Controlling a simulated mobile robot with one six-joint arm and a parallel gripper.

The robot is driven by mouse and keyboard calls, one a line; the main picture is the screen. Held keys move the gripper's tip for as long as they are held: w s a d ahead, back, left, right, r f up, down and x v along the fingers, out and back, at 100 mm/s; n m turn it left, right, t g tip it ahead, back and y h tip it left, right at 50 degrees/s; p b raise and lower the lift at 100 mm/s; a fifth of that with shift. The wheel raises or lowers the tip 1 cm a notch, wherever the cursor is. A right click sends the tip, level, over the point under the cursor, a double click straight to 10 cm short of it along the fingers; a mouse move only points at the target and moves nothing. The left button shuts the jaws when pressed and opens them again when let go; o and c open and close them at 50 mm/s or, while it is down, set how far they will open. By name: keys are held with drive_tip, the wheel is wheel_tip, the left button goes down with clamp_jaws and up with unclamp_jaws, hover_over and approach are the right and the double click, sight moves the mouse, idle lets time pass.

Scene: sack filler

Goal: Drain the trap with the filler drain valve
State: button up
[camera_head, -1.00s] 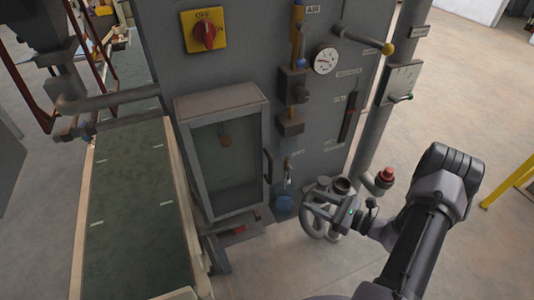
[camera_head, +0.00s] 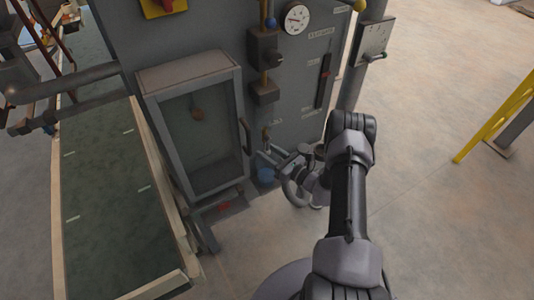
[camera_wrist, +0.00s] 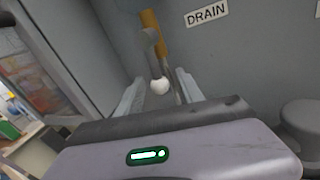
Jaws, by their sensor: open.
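The drain valve (camera_wrist: 152,42) is on the grey cabinet under a white DRAIN label (camera_wrist: 207,14). In the wrist view it shows as a brass pipe with a grey bent lever ending in a pale ball knob (camera_wrist: 160,86). My gripper (camera_head: 266,157) is open, its fingers reaching toward the valve. In the wrist view the knob appears between the two fingers, with space on both sides; I cannot tell whether it lies at their depth. In the head view the gripper partly hides the valve (camera_head: 266,134).
A glass-fronted box (camera_head: 200,125) stands left of the valve, its handle close to my gripper. A green conveyor (camera_head: 105,200) lies farther left. A yellow rail (camera_head: 494,92) stands right; the floor between is open.

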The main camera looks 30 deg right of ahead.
drive_tip(key=shift+w+a, duration=0.1)
drive_tip(key=shift+w, duration=0.1)
clamp_jaws()
idle(1.3)
